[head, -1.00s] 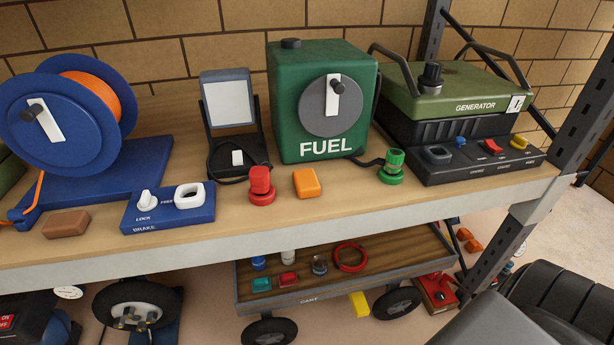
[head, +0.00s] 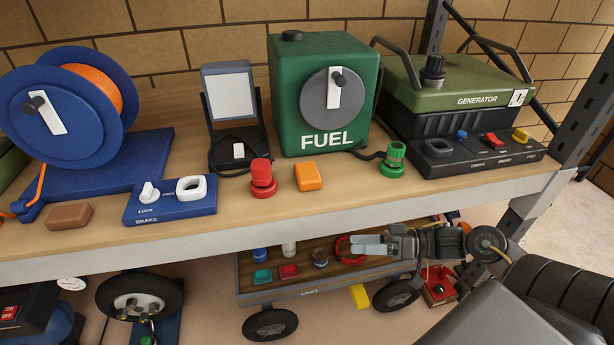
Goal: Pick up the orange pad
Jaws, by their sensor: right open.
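The orange pad (head: 308,177) is a small rounded block. It lies on the wooden shelf top in front of the green fuel box (head: 310,110), between a red fitting (head: 262,180) and a green fitting (head: 393,160). My right gripper (head: 356,246) is in front of the shelf edge and lower than the pad in the picture, over the cart below. It points left and is apart from the pad. Its jaws are seen nearly side-on, open and empty. My left gripper is not in view.
A blue brake box (head: 170,203) and a brown block (head: 69,216) lie to the left, near a blue cable reel (head: 75,110). A work lamp (head: 232,110) stands behind. A generator (head: 455,105) is at the right. The shelf's front edge (head: 300,224) lies between gripper and pad.

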